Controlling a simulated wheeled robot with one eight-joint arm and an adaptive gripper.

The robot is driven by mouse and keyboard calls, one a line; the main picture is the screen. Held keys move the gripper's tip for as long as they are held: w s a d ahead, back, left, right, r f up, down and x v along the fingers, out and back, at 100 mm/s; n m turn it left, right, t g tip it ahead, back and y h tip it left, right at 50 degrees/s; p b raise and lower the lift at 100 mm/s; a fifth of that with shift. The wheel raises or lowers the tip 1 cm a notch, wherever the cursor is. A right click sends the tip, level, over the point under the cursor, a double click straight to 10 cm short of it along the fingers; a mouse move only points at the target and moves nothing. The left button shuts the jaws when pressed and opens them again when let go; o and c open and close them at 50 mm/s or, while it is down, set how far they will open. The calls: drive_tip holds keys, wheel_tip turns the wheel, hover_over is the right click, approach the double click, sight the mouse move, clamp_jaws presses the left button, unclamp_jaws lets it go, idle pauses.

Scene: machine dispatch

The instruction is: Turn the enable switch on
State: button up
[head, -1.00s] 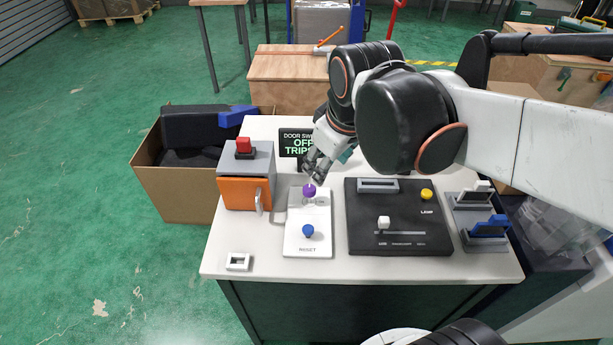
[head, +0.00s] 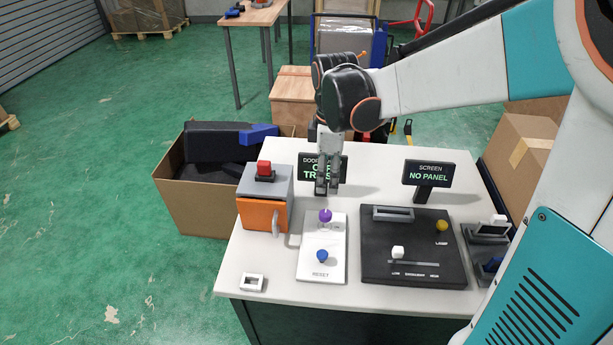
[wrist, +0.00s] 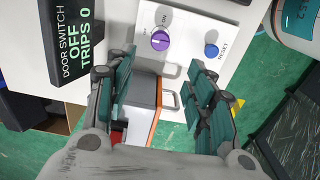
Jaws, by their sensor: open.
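The enable switch is a purple knob (head: 325,215) on a white panel (head: 334,243), above a blue RESET knob (head: 322,256). In the wrist view the purple knob (wrist: 160,41) shows a pale pointer line, with "ON" printed near it. My gripper (head: 327,188) is open and empty, pointing down just behind and above the purple knob. In the wrist view its two teal-padded fingers (wrist: 158,90) are spread apart, with the knob beyond them near the top. A display (head: 308,165), partly hidden by my gripper, reads "DOOR SWITCH OFF, TRIPS 0" in the wrist view.
An orange-fronted grey box (head: 262,214) with a red button (head: 264,168) stands left of the panel. A black panel (head: 378,270) with a white slider and yellow lamp lies right. A screen (head: 431,173) reads "NO PANEL". A small white frame (head: 252,282) lies front left.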

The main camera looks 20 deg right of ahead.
sight(325, 213)
wheel_tip(325, 213, down, 13)
drive_tip(key=b, duration=0.4)
drive_tip(key=shift+f+b, duration=0.1)
drive_tip(key=shift+b, duration=0.25)
drive_tip(key=c, duration=1.1)
